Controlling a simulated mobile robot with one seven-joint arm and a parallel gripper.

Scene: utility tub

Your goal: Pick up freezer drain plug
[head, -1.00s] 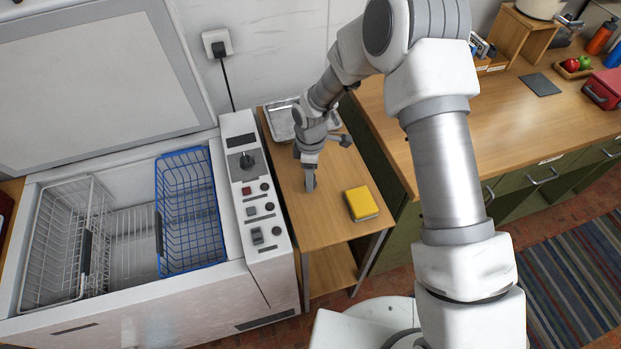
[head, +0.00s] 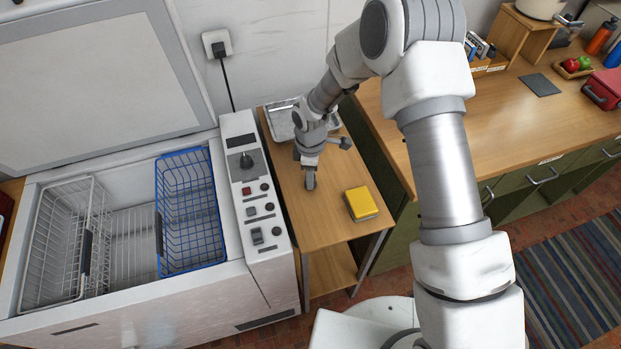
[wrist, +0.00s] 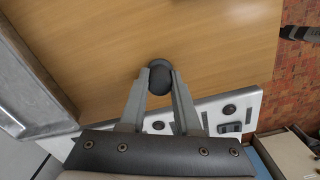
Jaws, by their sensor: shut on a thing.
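A dark grey, rounded plug (wrist: 160,77) sits between my fingertips in the wrist view, over the wooden side table. My gripper (wrist: 159,80) is shut on it, with one finger on each side. In the head view my gripper (head: 310,184) points down at the side table (head: 335,225), close to its top. The plug cannot be made out there behind the fingers. I cannot tell whether the plug still touches the table.
A yellow block-shaped item (head: 361,203) lies on the table right of my gripper. A metal tray (head: 281,122) is behind it. The open freezer (head: 130,290), with a blue wire basket (head: 190,215) and a control panel (head: 250,195), stands at the left. A wooden counter (head: 490,130) is at the right.

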